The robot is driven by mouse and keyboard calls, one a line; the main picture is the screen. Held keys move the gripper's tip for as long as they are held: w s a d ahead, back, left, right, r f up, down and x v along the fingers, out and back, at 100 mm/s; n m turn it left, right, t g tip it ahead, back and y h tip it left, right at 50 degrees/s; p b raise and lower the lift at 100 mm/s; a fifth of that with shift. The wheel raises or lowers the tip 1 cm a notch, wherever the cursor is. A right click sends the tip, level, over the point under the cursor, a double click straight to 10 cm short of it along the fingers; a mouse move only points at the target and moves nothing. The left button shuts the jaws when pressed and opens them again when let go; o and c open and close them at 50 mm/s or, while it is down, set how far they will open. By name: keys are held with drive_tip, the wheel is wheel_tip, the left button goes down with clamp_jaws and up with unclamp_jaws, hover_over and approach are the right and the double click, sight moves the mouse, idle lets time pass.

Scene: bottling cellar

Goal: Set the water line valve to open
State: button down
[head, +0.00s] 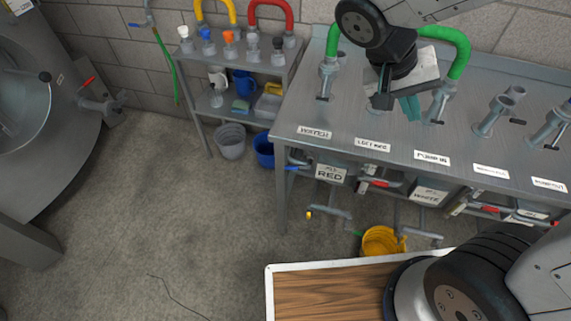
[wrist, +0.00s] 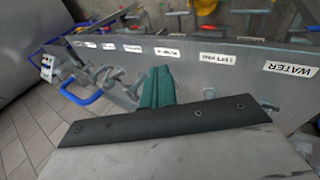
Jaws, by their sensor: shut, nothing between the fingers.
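The WATER label (head: 314,132) is on the front left of the steel bench; it also shows at the right of the wrist view (wrist: 289,69). Behind it stands a grey pipe fitting (head: 327,72) with a small dark lever low on it, joined to a green hose (head: 333,40). A blue lever (head: 292,168) shows under the bench edge below the label; I cannot tell which lever belongs to the water line valve. My gripper (head: 410,107), with teal fingers, is shut and empty above the bench, right of the WATER fitting. Its fingers fill the middle of the wrist view (wrist: 157,88).
More fittings (head: 497,110) stand along the bench to the right. Red-handled valves (head: 380,183) are under its front edge. A shelf (head: 250,60) with hoses and bottles is at the left. A yellow bucket (head: 382,242) and grey bucket (head: 231,140) stand on the floor. Floor at left is clear.

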drive_tip(key=w+a+f+t+h, duration=0.1)
drive_tip(key=w+a+f+t, duration=0.2)
drive_tip(key=a+f, duration=0.35)
drive_tip(key=w+a+f+n+t+h, duration=0.1)
drive_tip(key=w+a+f+t, duration=0.25)
drive_tip(key=a+f, duration=0.3)
drive_tip(key=w+a+f+t+h, duration=0.1)
drive_tip(key=w+a+f+t, duration=0.1)
drive_tip(key=w+a+f, duration=0.35)
drive_tip(key=n+t+y, duration=0.1)
drive_tip(key=t+y, duration=0.2)
drive_tip(key=t, duration=0.1)
approach(285, 166)
drive_tip(key=w+d, duration=0.4)
drive_tip(key=w, duration=0.2)
drive_tip(key=shift+d+f, duration=0.3)
drive_tip(key=shift+f, duration=0.05)
drive_tip(key=shift+a+f+g, duration=0.1)
drive_tip(key=shift+g, duration=0.15)
